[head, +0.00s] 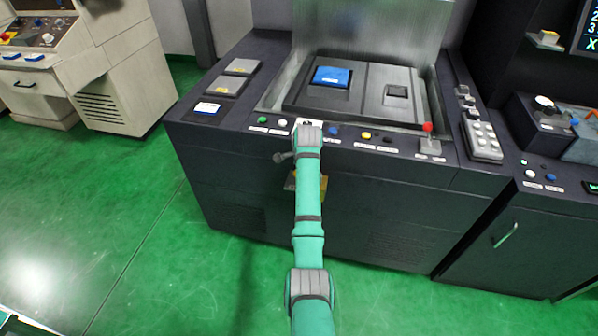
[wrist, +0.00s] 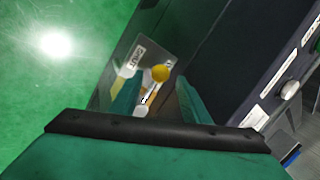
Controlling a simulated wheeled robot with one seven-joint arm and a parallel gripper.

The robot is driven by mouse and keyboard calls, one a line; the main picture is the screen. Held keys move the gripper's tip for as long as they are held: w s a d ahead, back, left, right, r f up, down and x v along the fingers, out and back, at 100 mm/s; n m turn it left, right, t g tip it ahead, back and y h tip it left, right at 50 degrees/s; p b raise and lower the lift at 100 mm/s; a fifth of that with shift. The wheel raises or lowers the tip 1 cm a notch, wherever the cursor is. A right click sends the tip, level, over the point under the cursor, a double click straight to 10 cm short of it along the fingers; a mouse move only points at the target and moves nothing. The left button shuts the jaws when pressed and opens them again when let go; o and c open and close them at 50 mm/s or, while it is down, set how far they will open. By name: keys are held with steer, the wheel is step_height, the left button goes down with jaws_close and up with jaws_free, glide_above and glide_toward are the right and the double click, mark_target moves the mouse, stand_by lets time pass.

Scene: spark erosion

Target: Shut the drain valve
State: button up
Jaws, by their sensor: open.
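The drain valve shows in the wrist view as a yellow round knob (wrist: 160,73) with a pale stem, in front of a grey plate (wrist: 153,48) on the machine's dark front. A white label (wrist: 136,56) on the plate seems to read "SHUT", and another is partly covered by the knob. My gripper (wrist: 153,95) is open, with its teal fingers to either side of the knob and stem. I cannot tell whether they touch. In the head view my arm hides the gripper and most of the valve; a yellow part (head: 323,183) shows beside the arm.
A beige machine (head: 130,75) stands at the left. A side cabinet (head: 530,245) adjoins at the right. Green floor at the left is clear.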

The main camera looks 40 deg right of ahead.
steer(key=v, duration=0.8)
steer(key=shift+a, duration=0.15)
steer(key=shift+w, duration=0.1)
